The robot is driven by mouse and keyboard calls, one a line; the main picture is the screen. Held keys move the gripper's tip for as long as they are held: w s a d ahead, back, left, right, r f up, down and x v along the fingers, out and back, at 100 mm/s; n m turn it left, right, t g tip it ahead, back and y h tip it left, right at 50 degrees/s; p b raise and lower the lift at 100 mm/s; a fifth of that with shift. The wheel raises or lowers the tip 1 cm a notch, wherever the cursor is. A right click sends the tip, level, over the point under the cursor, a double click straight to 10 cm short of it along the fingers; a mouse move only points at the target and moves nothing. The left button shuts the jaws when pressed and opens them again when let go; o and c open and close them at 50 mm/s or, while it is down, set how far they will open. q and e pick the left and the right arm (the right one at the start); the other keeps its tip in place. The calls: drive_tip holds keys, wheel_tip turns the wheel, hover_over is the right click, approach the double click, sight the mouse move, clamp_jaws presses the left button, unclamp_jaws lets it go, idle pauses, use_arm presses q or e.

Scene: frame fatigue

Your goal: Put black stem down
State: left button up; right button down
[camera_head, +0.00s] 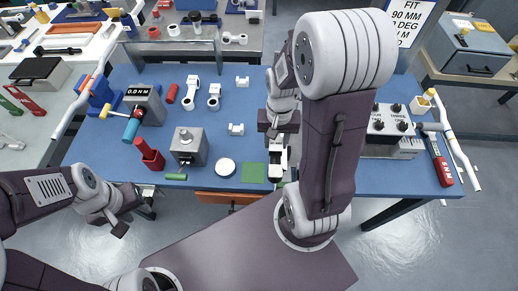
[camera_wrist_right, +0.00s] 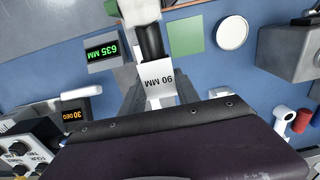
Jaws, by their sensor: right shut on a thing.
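In the right wrist view, the black stem (camera_wrist_right: 151,42) lies beyond a white plate (camera_wrist_right: 160,77) marked 90 MM, between the fingers of my right gripper (camera_wrist_right: 158,95). My right gripper is shut on it. In the head view, my right gripper (camera_head: 279,125) is over the middle right of the blue table (camera_head: 215,118), and my arm hides much of what it holds. White and green parts show at the stem's far end in the wrist view; contact is unclear. My left gripper (camera_head: 132,216) is open and empty, off the table's front left edge.
A green square (camera_head: 253,172) and a white disc (camera_head: 225,167) lie left of my right gripper. A metal block (camera_head: 189,146) and red holder (camera_head: 150,155) stand further left. White fittings (camera_head: 214,95) lie behind. A control box (camera_head: 390,125) stands right. Some blue surface between is clear.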

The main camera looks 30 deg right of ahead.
drive_tip(key=shift+d, duration=0.15)
drive_tip(key=w+f, duration=0.2)
drive_tip(key=w, duration=0.2)
drive_tip(key=w+f, duration=0.2)
drive_tip(key=w, duration=0.2)
drive_tip(key=w+f, duration=0.3)
drive_tip(key=shift+w+p, duration=0.35)
drive_tip(key=shift+w, duration=0.05)
drive_tip(key=shift+a+f, duration=0.2)
drive_tip(key=shift+f, duration=1.8)
drive_tip(key=shift+s+f, duration=0.1)
drive_tip(key=c, duration=0.9)
unclamp_jaws()
wheel_tip(320, 180, up, 12)
drive_tip(key=s+a+n+t, duration=0.1)
drive_tip(key=s+a+n, duration=0.5)
drive_tip(key=s, duration=0.7)
drive_tip(key=shift+a+r, duration=0.4)
drive_tip(key=shift+a, duration=0.55)
